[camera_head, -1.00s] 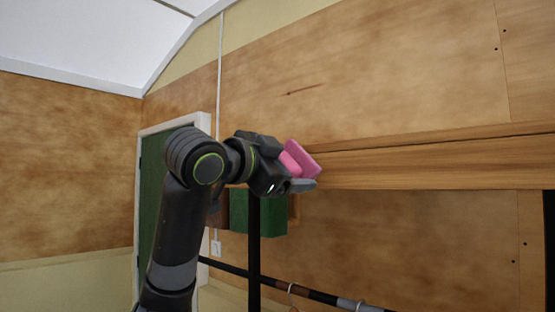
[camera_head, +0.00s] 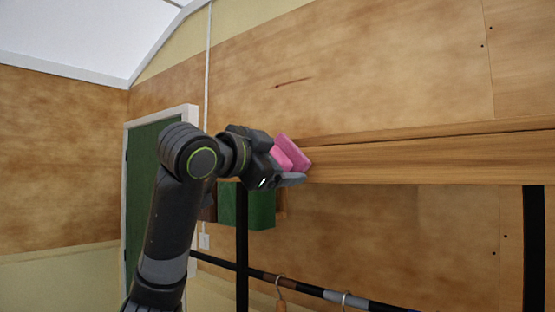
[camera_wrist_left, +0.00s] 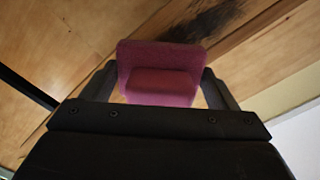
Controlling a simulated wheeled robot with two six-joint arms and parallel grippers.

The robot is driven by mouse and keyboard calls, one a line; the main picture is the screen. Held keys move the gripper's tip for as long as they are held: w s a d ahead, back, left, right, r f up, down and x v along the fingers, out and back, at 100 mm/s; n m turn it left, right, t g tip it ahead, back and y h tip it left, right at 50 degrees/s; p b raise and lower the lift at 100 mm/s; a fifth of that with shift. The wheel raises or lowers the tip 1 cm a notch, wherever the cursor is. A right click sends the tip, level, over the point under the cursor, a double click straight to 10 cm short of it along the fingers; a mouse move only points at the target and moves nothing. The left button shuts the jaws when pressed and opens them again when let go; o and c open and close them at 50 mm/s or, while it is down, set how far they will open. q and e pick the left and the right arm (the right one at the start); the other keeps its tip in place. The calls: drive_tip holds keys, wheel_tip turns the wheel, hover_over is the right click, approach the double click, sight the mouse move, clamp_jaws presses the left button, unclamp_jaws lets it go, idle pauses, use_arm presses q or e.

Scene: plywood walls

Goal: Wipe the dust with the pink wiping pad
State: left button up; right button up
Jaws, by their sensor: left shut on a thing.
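The pink wiping pad (camera_head: 294,152) is held in my left gripper (camera_head: 287,170), in front of the left end of a wooden shelf or beam. The pad also shows in the left wrist view (camera_wrist_left: 160,72), between the two fingers of my left gripper (camera_wrist_left: 162,88). I cannot tell whether the pad touches the wood. In the left wrist view a dark smudge (camera_wrist_left: 222,18) lies on the wood just beyond the pad; it may be dust or shadow. My right gripper is not in view.
The wooden shelf or beam (camera_head: 430,158) runs along the plywood wall to the right. Below it are a dark rail (camera_head: 300,287) with hangers (camera_head: 281,292), a black upright post (camera_head: 242,255) and a green box (camera_head: 250,208). A green door (camera_head: 150,190) stands at the left.

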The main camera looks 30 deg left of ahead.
use_arm(q)
drive_tip(key=shift+w+p, duration=0.45)
drive_tip(key=shift+w, duration=0.45)
drive_tip(key=shift+a, duration=1.05)
drive_tip(key=shift+a+b, duration=0.3)
drive_tip(key=shift+a, duration=0.4)
drive_tip(key=shift+a, duration=0.15)
